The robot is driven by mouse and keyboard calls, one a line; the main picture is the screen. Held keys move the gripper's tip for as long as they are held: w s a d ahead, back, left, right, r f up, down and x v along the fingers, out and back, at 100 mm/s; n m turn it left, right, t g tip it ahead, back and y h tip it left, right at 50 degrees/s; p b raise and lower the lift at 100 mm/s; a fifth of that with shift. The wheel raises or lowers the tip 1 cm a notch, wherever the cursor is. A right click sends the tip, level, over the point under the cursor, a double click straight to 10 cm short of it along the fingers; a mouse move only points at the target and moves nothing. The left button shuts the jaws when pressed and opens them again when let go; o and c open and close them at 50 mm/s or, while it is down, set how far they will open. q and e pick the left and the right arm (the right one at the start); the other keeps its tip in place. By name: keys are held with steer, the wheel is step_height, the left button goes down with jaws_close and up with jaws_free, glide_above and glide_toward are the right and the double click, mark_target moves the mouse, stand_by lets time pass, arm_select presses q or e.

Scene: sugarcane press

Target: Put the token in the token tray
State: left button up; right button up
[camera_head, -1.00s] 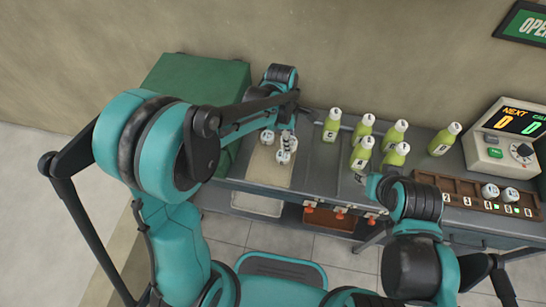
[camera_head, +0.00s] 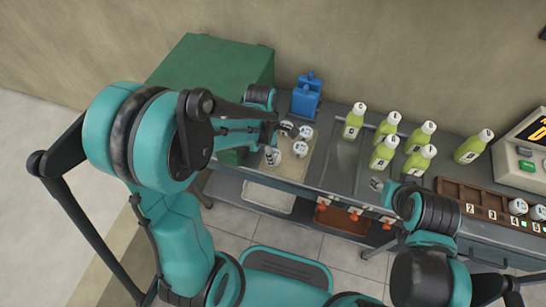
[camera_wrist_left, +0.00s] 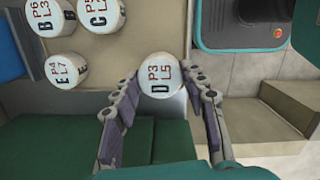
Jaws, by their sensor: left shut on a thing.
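My left gripper (camera_head: 272,151) is shut on a white round token (camera_wrist_left: 160,75) marked P3 L5 D. The token sits between both fingertips (camera_wrist_left: 160,88) at the front left of a beige board (camera_head: 316,165); it also shows in the head view (camera_head: 273,157). I cannot tell if it touches the board. Other white tokens stand beside it, marked E (camera_wrist_left: 66,70), C (camera_wrist_left: 99,14) and B (camera_wrist_left: 50,17). A brown tray with numbered compartments (camera_head: 455,190) lies at the right with tokens (camera_head: 517,207) in it. My right gripper (camera_head: 378,185) is by the counter front, its fingers unclear.
Several green bottles (camera_head: 383,152) stand on the grey counter, right of the board. A blue object (camera_head: 306,97) stands behind the board. A green box (camera_head: 218,65) is at the left. White (camera_head: 268,198) and brown (camera_head: 340,220) bins sit below the counter.

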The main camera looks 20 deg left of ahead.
arm_select(q)
steer(key=shift+f+b, duration=0.4)
steer(key=shift+f, duration=0.9)
steer(key=shift+f, duration=0.15)
steer(key=o, duration=1.1)
